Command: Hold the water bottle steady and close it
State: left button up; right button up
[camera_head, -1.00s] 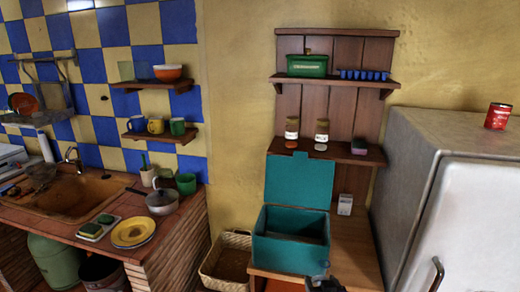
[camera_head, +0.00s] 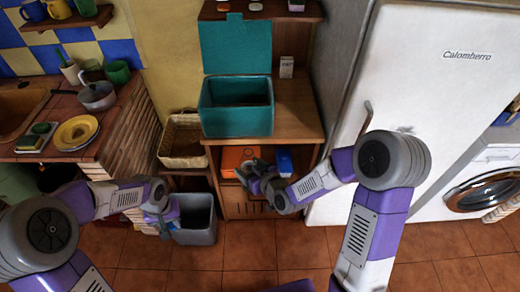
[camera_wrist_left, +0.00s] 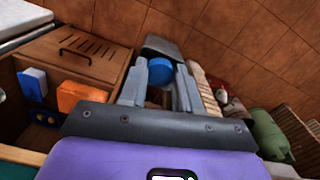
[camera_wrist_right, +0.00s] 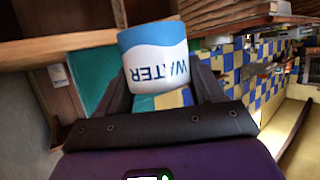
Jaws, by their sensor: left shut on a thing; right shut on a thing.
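The water bottle (camera_wrist_right: 155,57) is white and blue with the word "WATER" upside down on its side. In the right wrist view it sits between the fingers of my right gripper (camera_wrist_right: 165,85), which is shut on it. My left gripper (camera_wrist_left: 160,78) is shut on a round blue cap (camera_wrist_left: 160,70). In the head view, the left gripper (camera_head: 165,212) is low beside a grey bin. The right gripper (camera_head: 255,178) is in front of the open cabinet, right of the left one and apart from it. The bottle's mouth cannot be made out.
A teal open box (camera_head: 237,118) stands on the wooden cabinet (camera_head: 295,110). An orange item (camera_head: 238,158) and a blue item (camera_head: 284,161) lie on the shelf below. The grey bin (camera_head: 199,232) is on the floor, a wicker basket (camera_head: 183,145) behind it. The tiled floor in front is open.

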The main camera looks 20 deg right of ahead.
jog(key=s+a+f+n+g+y, duration=0.2)
jog(key=s+a+f+n+y, duration=0.1)
jog(key=a+f, duration=0.3)
jog(key=shift+s+n+y, duration=0.2)
jog(key=shift+n+y, duration=0.1)
jog(key=shift+y, duration=0.1)
pick_arm(q)
jog(key=w+d+r+n, duration=0.3)
jog(key=w+d+r, duration=0.3)
jog(key=d+r, duration=0.25)
jog(key=n, duration=0.3)
send_near(249, 170)
jog(key=a, duration=0.5)
jog(key=shift+s+a+f, duration=0.15)
jog(key=shift+s+a, duration=0.05)
jog(key=shift+s, duration=0.25)
jog(key=shift+f, duration=2.05)
